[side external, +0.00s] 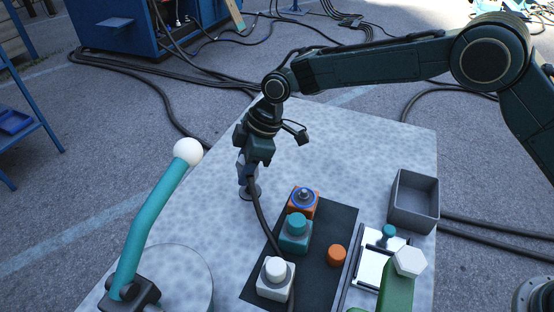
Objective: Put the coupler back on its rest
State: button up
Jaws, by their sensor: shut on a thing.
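My gripper (249,166) is at the left middle of the table in the side external view, pointing down. It is shut on the coupler (246,174), a small blue-grey piece mostly hidden by the fingers. A dark cable (259,215) runs from the coupler down to the blocks on the mat.
A dark mat (318,270) holds orange (302,208), teal (295,242) and white (275,289) blocks and an orange cylinder (337,255). A grey bin (414,215) stands right. A teal crank (150,228) with a white ball rises at left. The table's back is clear.

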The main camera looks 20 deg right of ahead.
jog(key=shift+f, duration=2.05)
jog(key=o, duration=1.2)
jog(key=shift+r, duration=0.1)
jog(key=v, duration=1.3)
jog(key=shift+d+r, duration=0.15)
jog(key=shift+r, duration=0.1)
